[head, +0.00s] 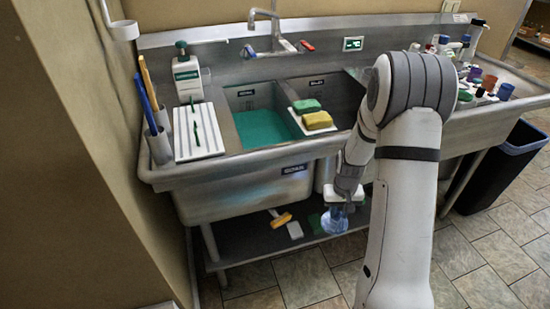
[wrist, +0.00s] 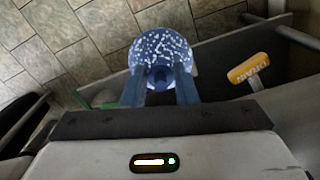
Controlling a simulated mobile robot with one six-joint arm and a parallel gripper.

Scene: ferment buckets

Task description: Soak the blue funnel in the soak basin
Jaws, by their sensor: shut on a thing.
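The blue funnel (wrist: 160,45) is a rounded, pale-speckled blue piece in the wrist view. My gripper (wrist: 160,88) is shut on it, with a finger on each side. In the head view my gripper (head: 338,205) points down in front of the sink, with the funnel (head: 334,221) below it, lower than the sink rim. The soak basin (head: 245,198) is the left sink bowl, holding green liquid, up and to the left of the gripper. Its labels look like SOAK but are small.
A second bowl (head: 345,90) lies right of the soak basin, with sponges (head: 317,120) on the divider. A ribbed drainboard (head: 198,143) is at left. A yellow DRAIN handle (wrist: 248,69) is under the sink. Bottles (head: 440,45) crowd the right counter; a dark bin (head: 500,165) stands right.

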